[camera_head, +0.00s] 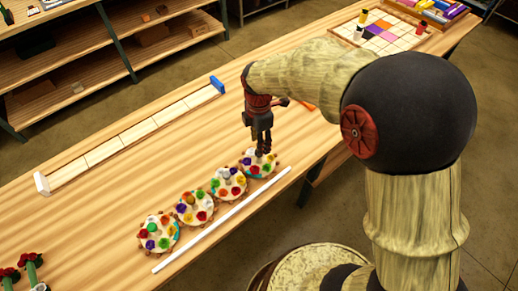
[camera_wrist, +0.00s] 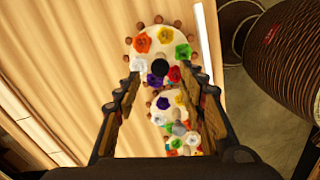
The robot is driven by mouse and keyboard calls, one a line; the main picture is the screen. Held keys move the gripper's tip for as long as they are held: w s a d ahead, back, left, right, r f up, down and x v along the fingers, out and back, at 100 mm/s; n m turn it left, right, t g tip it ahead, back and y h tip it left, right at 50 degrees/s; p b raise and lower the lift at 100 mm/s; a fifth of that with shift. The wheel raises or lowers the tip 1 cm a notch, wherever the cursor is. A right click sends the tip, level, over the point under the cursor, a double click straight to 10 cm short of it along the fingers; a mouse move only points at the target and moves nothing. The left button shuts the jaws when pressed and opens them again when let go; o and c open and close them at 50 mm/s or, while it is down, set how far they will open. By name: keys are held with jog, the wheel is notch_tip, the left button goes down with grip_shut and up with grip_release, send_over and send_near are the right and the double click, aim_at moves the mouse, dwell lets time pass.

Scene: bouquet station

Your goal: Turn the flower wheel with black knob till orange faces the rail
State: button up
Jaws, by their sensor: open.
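The flower wheel with the black knob (camera_wrist: 160,68) is a round cream disc with brown pegs around its rim. In the head view this wheel (camera_head: 247,170) is the rightmost of a row. In the wrist view its orange flower (camera_wrist: 142,43) is at the upper left, on the side away from the white rail (camera_wrist: 208,60). The green flower (camera_wrist: 183,52) is on the rail side. Yellow, red, purple and white flowers also ring the knob. My gripper (camera_wrist: 167,86) is open above this wheel, its fingers apart on either side; the head view also shows my gripper (camera_head: 261,151), partly hiding the wheel.
More flower wheels (camera_head: 228,184) stand close by in a row to the lower left, along the white rail (camera_head: 222,219). A long segmented strip (camera_head: 130,137) lies behind, with a blue end block (camera_head: 217,84). A coloured grid board (camera_head: 380,32) lies at the far right. Bare table lies between.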

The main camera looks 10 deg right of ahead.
jog(key=shift+f+b, duration=0.35)
jog(key=shift+f, duration=1.8)
jog(key=shift+c, duration=0.3)
grip_shut()
